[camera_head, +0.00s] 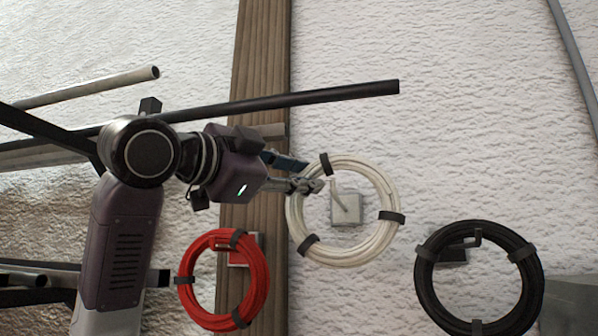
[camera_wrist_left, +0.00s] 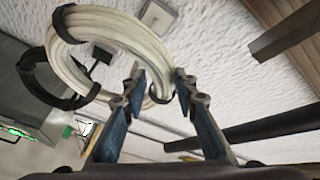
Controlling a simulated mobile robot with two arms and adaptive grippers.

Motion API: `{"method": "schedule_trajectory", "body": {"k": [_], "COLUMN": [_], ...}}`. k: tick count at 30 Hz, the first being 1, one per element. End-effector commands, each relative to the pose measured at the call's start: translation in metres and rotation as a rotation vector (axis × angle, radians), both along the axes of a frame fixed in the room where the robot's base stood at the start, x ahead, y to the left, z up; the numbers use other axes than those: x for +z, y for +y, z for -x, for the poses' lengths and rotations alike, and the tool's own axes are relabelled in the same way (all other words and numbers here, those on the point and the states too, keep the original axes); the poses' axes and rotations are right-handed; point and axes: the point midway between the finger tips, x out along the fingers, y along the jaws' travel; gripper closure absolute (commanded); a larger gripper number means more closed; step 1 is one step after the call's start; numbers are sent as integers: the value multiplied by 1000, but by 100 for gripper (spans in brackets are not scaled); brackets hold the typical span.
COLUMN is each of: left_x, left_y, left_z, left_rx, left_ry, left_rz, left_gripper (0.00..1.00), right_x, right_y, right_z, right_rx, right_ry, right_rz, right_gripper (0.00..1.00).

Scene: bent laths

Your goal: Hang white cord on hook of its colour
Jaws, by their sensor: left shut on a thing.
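The white cord (camera_head: 349,258) is a coil tied with black bands. My left gripper (camera_head: 314,176) is shut on its upper left edge in the head view. In the left wrist view the cord (camera_wrist_left: 115,30) passes between the fingers (camera_wrist_left: 162,84). The white hook (camera_head: 346,209) is a square plate on the wall with a thin bent rod. It shows inside the ring of the cord in the head view; I cannot tell whether the rod passes through the ring. A pale plate, likely the hook's (camera_wrist_left: 157,16), shows beyond the cord in the wrist view. My right gripper is out of view.
A red coil (camera_head: 187,291) is at a hook at lower left, and a black coil (camera_head: 533,285) at a dark hook at lower right. A wooden post (camera_head: 261,60) runs up the rough white wall. Dark and pale bars (camera_head: 345,92) extend from the left above my arm.

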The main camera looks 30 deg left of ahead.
Motion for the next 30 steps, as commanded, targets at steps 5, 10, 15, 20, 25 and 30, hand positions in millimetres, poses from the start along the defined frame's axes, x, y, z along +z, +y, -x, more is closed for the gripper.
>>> {"method": "schedule_trajectory", "body": {"k": [5,10,15,20,25,30], "left_x": [1,0,-2,-10,-17,-22], "left_y": [3,6,8,9,10,10], "left_z": [-9,-18,-27,-32,-36,-37], "left_rx": [0,0,1,0,1,0], "left_ry": [-5,-4,-4,-6,-6,-6], "left_rz": [2,3,3,1,1,1], "left_gripper": [100,100,100,100,100,100], "right_x": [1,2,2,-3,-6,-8], "right_y": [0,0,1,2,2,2], "right_z": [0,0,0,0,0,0], "right_rx": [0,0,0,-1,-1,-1], "right_ry": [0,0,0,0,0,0], "right_rz": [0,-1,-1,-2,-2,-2], "right_gripper": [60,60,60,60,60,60]}}
